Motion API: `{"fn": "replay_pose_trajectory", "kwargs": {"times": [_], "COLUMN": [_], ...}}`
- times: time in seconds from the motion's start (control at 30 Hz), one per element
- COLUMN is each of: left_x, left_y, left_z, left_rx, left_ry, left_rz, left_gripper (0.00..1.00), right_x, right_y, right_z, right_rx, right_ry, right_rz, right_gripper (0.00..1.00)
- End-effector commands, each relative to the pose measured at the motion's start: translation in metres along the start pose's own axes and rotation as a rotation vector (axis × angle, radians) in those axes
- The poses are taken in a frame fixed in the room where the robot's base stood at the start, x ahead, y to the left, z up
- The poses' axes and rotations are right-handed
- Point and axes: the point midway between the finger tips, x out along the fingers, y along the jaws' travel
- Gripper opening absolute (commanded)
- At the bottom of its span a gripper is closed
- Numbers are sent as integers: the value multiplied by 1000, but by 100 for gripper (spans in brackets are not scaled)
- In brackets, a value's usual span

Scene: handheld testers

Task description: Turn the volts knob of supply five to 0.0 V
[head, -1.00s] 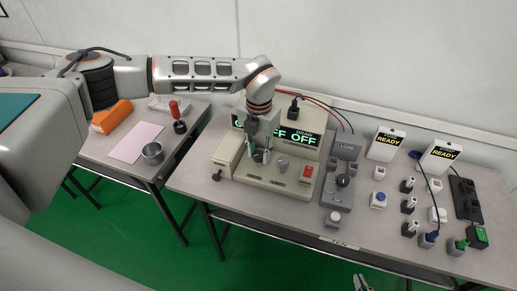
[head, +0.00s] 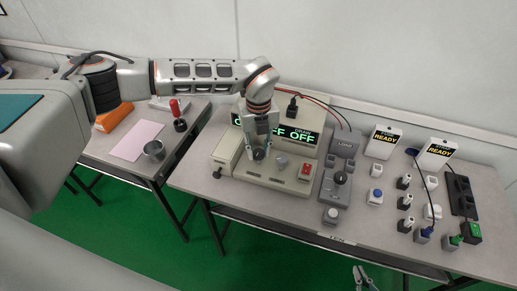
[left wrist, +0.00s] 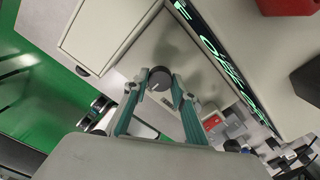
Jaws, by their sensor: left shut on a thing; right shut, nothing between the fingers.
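The supply (head: 290,182) is a beige bench unit with a dark display (head: 302,137) that reads OFF in green letters; part of the display is hidden behind my left arm. A dark round knob (head: 258,154) is on its front deck, with a pale pointer mark on its top in the left wrist view (left wrist: 158,78). My left gripper (head: 259,146) points down and is shut on this knob, one teal fingertip on each side. I cannot read a label or number by it. My right gripper (head: 363,280) is shut and empty at the bottom edge, in front of the table.
A grey load box (head: 340,165) stands beside the supply. Several small plugs, two READY testers (head: 384,142) and a power strip (head: 463,195) fill the right side.

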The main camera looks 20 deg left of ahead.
Motion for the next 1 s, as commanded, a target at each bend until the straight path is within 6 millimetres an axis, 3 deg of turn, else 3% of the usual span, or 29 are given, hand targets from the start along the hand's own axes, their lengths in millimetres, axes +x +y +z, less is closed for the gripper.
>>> {"fn": "replay_pose_trajectory", "kwargs": {"times": [0.6, 0.63, 0.67, 1.0], "left_x": [0, 0, 0, -1], "left_y": [0, 0, 0, 0], "left_z": [0, 0, 0, 0], "left_rx": [-40, -40, -40, -39], "left_ry": [-1, -1, -1, -1], "left_rz": [0, 0, 0, 0], "left_gripper": [4, 33, 41, 42], "right_x": [0, 0, 0, -1], "right_y": [0, 0, 0, 1], "right_z": [-1, -1, -2, -1], "right_rx": [0, 0, 0, -2], "right_ry": [1, 2, 2, 1], "right_rz": [0, 0, 0, 1], "right_gripper": [0, 0, 0, 0]}}
